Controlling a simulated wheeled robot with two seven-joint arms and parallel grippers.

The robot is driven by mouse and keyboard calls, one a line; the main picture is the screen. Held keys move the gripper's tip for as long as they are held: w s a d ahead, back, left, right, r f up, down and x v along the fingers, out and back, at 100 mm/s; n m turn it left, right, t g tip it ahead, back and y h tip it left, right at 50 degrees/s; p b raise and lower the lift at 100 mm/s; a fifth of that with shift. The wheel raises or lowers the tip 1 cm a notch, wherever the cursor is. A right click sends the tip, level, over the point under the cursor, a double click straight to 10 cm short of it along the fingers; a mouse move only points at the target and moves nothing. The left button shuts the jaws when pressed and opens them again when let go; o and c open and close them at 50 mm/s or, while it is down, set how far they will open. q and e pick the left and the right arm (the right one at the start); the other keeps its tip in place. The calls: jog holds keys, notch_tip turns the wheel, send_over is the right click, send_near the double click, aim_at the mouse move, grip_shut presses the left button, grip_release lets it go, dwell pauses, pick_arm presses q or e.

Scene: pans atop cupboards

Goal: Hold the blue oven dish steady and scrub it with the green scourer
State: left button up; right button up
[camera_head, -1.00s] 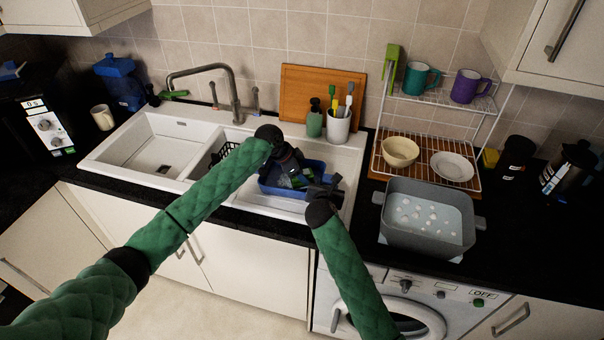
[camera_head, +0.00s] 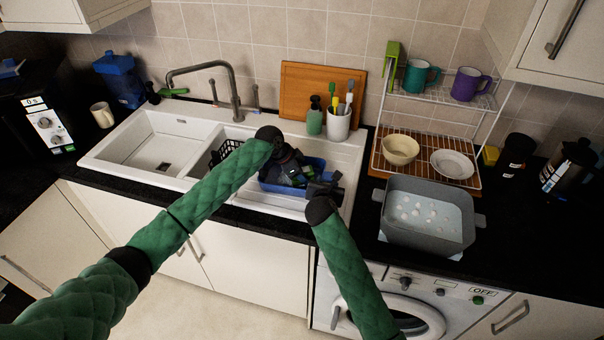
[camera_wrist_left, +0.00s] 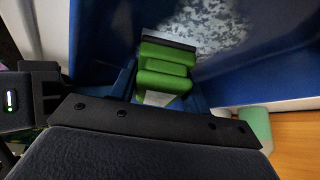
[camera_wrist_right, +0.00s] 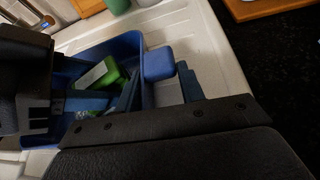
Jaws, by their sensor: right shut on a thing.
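The blue oven dish (camera_head: 316,164) sits on the right part of the white sink unit; its inside shows a pale speckled patch in the left wrist view (camera_wrist_left: 285,60). The green scourer (camera_wrist_left: 165,75) is between my left gripper's blue fingers, inside the dish; whether they press on it I cannot tell. It also shows in the right wrist view (camera_wrist_right: 97,74). My left gripper (camera_head: 294,179) reaches down into the dish and hides much of its inside. My right gripper (camera_wrist_right: 160,88) is shut on the dish's right end, at a blue handle-like part (camera_wrist_right: 159,63).
A grey basin (camera_head: 432,240) of foamy water stands to the right. Behind it is a wire rack (camera_head: 455,183) with bowls and mugs. A cup of brushes (camera_head: 338,126) and a green bottle (camera_head: 314,122) stand behind the dish. The left sink bowl (camera_head: 160,145) is empty.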

pick_arm(q)
jog(key=c, duration=0.7)
jog(key=shift+r, duration=2.5)
